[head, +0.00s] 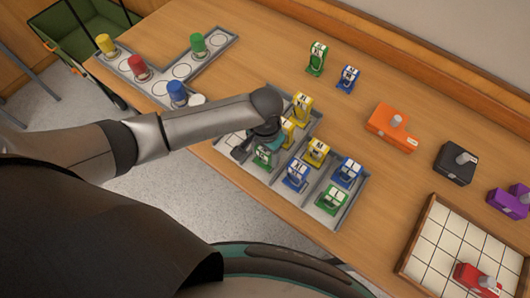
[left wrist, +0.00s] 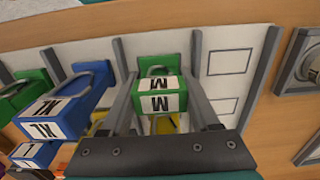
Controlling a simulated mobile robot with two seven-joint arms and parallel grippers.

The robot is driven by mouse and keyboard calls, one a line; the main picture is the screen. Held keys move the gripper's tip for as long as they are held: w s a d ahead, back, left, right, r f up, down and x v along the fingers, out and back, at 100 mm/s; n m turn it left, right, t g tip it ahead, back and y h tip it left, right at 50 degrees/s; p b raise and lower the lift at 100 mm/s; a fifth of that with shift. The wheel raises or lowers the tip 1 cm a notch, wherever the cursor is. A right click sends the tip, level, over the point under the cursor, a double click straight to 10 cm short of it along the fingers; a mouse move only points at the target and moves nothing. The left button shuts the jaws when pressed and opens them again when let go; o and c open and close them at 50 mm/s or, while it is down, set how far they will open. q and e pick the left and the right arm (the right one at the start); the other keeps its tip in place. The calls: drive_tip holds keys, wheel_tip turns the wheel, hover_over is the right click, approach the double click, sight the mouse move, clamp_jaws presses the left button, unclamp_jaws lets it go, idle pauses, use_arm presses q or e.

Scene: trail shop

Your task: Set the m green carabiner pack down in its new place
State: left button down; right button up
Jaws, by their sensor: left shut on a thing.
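The m green carabiner pack (left wrist: 158,100) is a green block with a white M label and a metal loop, seen between the fingers of my left gripper (left wrist: 160,112) in the left wrist view. In the head view, the green pack (head: 263,157) shows beside my left gripper (head: 254,153), over the left part of the grey divided tray (head: 340,220). My left gripper is shut on it. I cannot tell whether its base touches the tray. My right gripper is out of view.
Yellow packs (head: 316,151), blue packs (head: 296,174) and another green pack (head: 332,199) stand in the tray. A green pack (head: 317,58) and a blue pack (head: 348,77) stand behind it. Empty marked slots (left wrist: 229,62) lie right of the held pack in the left wrist view.

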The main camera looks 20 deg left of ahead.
use_arm(q)
drive_tip(key=shift+f, duration=0.1)
drive_tip(key=shift+c, duration=0.6)
unclamp_jaws()
wheel_tip(320, 180, up, 12)
drive_tip(key=p, duration=0.3)
